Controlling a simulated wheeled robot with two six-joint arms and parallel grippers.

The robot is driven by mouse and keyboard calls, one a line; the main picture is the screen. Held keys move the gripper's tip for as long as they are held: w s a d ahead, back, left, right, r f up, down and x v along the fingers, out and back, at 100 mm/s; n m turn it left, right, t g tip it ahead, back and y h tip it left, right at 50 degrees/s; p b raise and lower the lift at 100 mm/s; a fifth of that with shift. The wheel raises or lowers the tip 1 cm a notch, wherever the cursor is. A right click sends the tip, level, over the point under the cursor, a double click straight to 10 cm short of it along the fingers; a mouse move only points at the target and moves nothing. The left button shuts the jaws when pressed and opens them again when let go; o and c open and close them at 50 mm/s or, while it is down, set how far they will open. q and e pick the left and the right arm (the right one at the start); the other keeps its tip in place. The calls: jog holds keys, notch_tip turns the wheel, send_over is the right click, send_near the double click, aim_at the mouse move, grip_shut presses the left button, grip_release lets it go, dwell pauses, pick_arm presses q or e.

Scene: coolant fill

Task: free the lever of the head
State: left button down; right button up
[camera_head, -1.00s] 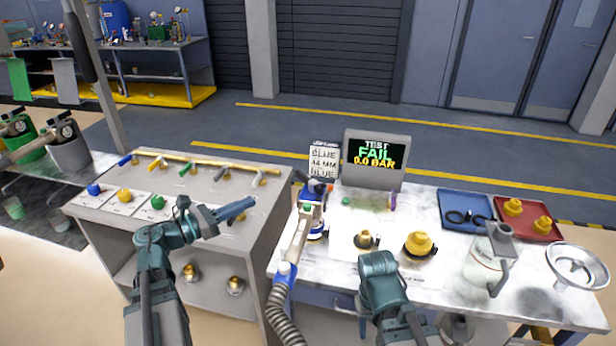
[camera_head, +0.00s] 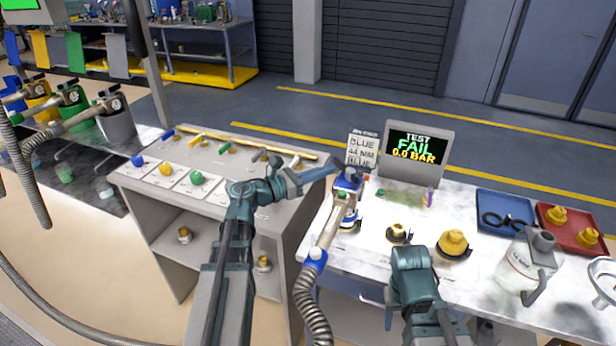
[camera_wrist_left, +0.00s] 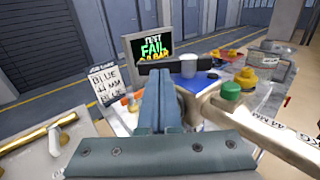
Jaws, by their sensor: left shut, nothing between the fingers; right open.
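The head (camera_head: 347,181) is a blue-topped fitting standing upright at the left end of the bench. A beige pipe (camera_head: 332,222) with a green button and a blue collar runs down from it to a grey hose. My left gripper (camera_head: 333,170) is shut and empty, its tips right by the top of the head.
A screen (camera_head: 418,150) reads TEST FAIL 0.0 BAR, beside a card (camera_head: 362,150) reading BLUE 44 MM BLUE. A yellow cap (camera_head: 454,243), blue tray (camera_head: 507,205) and red tray (camera_head: 575,240) lie to the right. A grey cart (camera_head: 150,205) with coloured knobs and handles stands left.

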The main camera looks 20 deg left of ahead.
aim_at(336, 164)
pick_arm(q)
jog(key=shift+x, duration=0.85)
jog(key=shift+w+m+g+h, duration=0.3)
jog(key=shift+m+g+h, duration=0.2)
jog(key=shift+h, duration=0.1)
jog(key=shift+w+a+m+g+h, duration=0.1)
jog(key=shift+w+m+g+h, duration=0.6)
jog(key=shift+m+g+h, duration=0.45)
jog(key=m+g, duration=0.1)
jog(key=g, duration=0.1)
jog(key=w+m+g+h, duration=0.1)
jog(key=g, duration=0.1)
jog(key=shift+w+d+h, duration=0.2)
jog(key=shift+d+h, duration=0.05)
jog(key=shift+s+d+m+g, duration=0.1)
jog(key=shift+d+m+g, duration=0.15)
jog(key=shift+m+g, duration=0.15)
jog(key=shift+w+d, duration=0.65)
jog(key=shift+w, duration=0.05)
